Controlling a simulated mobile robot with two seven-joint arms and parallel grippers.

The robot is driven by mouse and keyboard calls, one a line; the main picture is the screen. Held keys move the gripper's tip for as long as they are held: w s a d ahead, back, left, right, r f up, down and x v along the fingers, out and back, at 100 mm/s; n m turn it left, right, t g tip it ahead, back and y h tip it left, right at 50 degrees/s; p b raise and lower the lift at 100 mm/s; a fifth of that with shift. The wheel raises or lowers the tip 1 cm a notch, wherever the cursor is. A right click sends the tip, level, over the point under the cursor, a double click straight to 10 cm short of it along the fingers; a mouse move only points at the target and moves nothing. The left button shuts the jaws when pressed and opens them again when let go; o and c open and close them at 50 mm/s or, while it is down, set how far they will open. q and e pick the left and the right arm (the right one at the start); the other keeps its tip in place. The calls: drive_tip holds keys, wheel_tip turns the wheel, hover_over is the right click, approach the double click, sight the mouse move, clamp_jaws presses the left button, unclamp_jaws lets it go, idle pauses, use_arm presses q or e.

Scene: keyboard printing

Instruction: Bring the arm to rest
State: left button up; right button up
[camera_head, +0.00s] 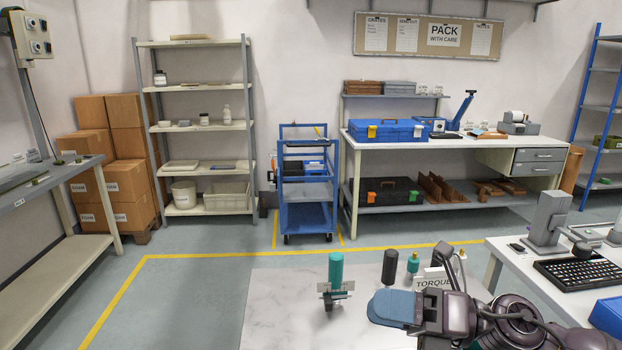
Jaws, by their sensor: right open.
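My right arm comes in from the lower right over a pale marble-look table (275,300). My right gripper (390,308), with blue fingers, points left above the table's near part. It is open, and I see nothing held in it. A green-handled tool (335,272) with a metal bracket stands on the table, left of the gripper and apart from it. A black cylinder (390,266) and a small green bottle (413,262) stand behind the gripper. A sign reading TORQUE (432,281) is partly hidden by my arm. My left gripper is out of view.
At the right, a white desk (520,278) holds a black keyboard (582,270), a grey stand (549,220) and a blue bin (607,315). A blue cart (306,210) and a packing bench (400,145) stand farther back. The table's left part is clear.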

drive_tip(key=s+d+f+m+t+h, duration=0.1)
drive_tip(key=d+f+m+t+h, duration=0.75)
drive_tip(key=m, duration=0.85)
drive_tip(key=s+d+f+m+t+h, duration=0.1)
drive_tip(key=d+f+m+t+h, duration=0.5)
drive_tip(key=m+h, duration=0.75)
drive_tip(key=s+d+f+m+g+y, duration=0.1)
drive_tip(key=s+d+f+m+g, duration=0.1)
drive_tip(key=s+f+m+g, duration=0.65)
drive_tip(key=s+d+f+m+g+y, duration=0.15)
drive_tip(key=s+f+g, duration=0.4)
drive_tip(key=s, duration=0.75)
drive_tip(key=w+f+t, duration=0.7)
drive_tip(key=w+f, duration=0.1)
drive_tip(key=f, duration=0.1)
drive_tip(key=shift+a+f, duration=0.25)
drive_tip(key=shift+f, duration=0.05)
drive_tip(key=shift+t+y, duration=0.25)
